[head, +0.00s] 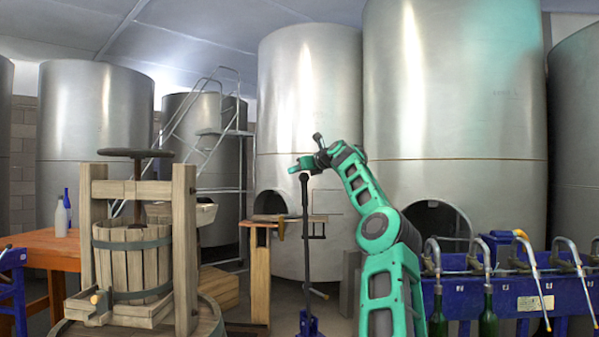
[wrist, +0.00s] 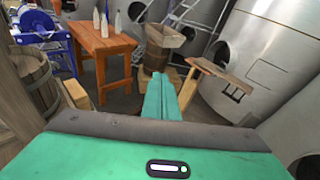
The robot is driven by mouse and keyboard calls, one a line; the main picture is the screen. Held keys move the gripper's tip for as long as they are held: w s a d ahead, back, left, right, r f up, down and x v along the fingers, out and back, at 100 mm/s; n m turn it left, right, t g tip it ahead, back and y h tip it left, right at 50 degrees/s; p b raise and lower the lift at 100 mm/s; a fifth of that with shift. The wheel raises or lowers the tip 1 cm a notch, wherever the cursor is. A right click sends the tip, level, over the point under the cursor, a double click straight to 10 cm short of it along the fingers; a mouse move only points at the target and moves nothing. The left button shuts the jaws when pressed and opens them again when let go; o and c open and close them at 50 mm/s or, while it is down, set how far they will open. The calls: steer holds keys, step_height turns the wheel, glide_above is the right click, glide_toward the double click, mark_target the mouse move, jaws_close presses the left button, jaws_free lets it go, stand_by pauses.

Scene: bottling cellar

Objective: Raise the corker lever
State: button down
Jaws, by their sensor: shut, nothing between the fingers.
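The corker (head: 309,322) is a blue stand low in the middle of the head view, cut off by the bottom edge. Its dark lever (head: 305,235) stands close to upright, with a round black knob (head: 304,177) at its top end. My green gripper (head: 294,170) is at the height of the knob, just above and beside it in the picture. I cannot tell whether they touch. In the wrist view my gripper's fingers (wrist: 164,97) are together with nothing between them. The lever and knob do not show in the wrist view.
A wooden basket press (head: 133,262) stands at the left. An orange table (head: 50,243) with bottles is behind it. A blue bottle filler (head: 520,290) with spouts is at the right. A wooden stand (head: 259,275) is behind the lever, before large steel tanks (head: 308,100).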

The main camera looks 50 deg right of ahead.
steer(key=v, duration=1)
steer(key=shift+s+f, duration=0.1)
stand_by(0.6)
